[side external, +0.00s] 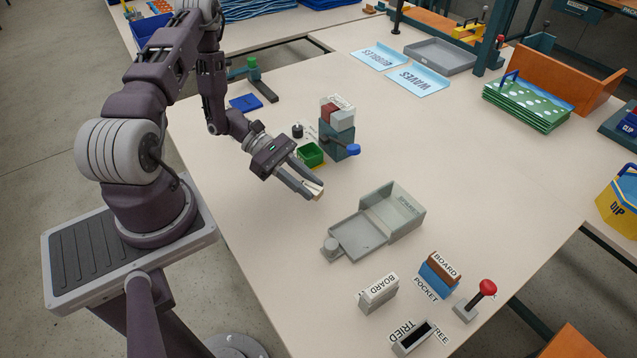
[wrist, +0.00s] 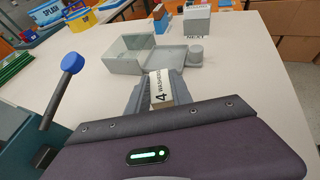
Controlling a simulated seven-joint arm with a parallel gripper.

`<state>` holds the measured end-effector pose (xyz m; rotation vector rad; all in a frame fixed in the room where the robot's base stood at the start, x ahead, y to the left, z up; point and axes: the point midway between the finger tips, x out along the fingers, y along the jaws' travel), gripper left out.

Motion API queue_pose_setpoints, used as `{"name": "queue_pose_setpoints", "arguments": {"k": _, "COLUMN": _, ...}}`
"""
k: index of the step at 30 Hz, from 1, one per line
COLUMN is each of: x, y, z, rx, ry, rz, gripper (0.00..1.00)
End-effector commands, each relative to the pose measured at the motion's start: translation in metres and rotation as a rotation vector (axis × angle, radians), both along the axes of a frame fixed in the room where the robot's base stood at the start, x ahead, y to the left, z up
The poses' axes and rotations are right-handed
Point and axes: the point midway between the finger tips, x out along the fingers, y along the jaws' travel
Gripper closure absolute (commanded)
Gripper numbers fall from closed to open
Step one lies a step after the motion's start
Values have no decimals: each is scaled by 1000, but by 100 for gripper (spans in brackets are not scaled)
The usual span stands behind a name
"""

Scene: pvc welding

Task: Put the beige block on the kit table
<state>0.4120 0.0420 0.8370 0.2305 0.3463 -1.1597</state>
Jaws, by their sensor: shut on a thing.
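My gripper (side external: 312,190) is shut on a small beige block (side external: 318,192) and holds it at its fingertips over the pale work table (side external: 255,225). In the wrist view the block (wrist: 161,91) sits between the two fingers, and its upward face reads "4 WASHERS". The block is to the upper left of a grey open box with a flat tray section (side external: 362,238), apart from it. The same box (wrist: 130,52) is ahead of the fingers in the wrist view. No label reading "kit table" is legible, so I cannot tell which surface bears that name.
A teal stand with a blue-ended lever (side external: 335,138) and a green bin (side external: 311,154) are close behind my gripper. A white-topped grey block (side external: 378,292), a blue-and-brown block (side external: 439,272) and a red-knobbed lever (side external: 486,289) stand at the front right. The table's middle right is clear.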

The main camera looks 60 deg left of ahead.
Motion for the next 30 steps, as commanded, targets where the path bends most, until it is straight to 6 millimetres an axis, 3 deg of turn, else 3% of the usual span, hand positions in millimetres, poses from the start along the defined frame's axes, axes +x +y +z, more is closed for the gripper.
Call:
{"name": "queue_pose_setpoints", "arguments": {"k": 7, "x": 0, "y": -1, "z": -45, "rx": -1, "ry": 0, "rz": -1, "gripper": 100}}
{"name": "queue_pose_setpoints", "arguments": {"k": 19, "x": 0, "y": -1, "z": -53, "rx": 0, "ry": 0, "rz": -1, "gripper": 100}}
{"name": "queue_pose_setpoints", "arguments": {"k": 20, "x": 0, "y": 0, "z": -52, "rx": 0, "ry": 0, "rz": -1, "gripper": 68}}
{"name": "queue_pose_setpoints", "arguments": {"k": 22, "x": 0, "y": 0, "z": -52, "rx": 0, "ry": 0, "rz": -2, "gripper": 54}}
{"name": "queue_pose_setpoints", "arguments": {"k": 30, "x": 0, "y": 0, "z": -52, "rx": 0, "ry": 0, "rz": -2, "gripper": 52}}
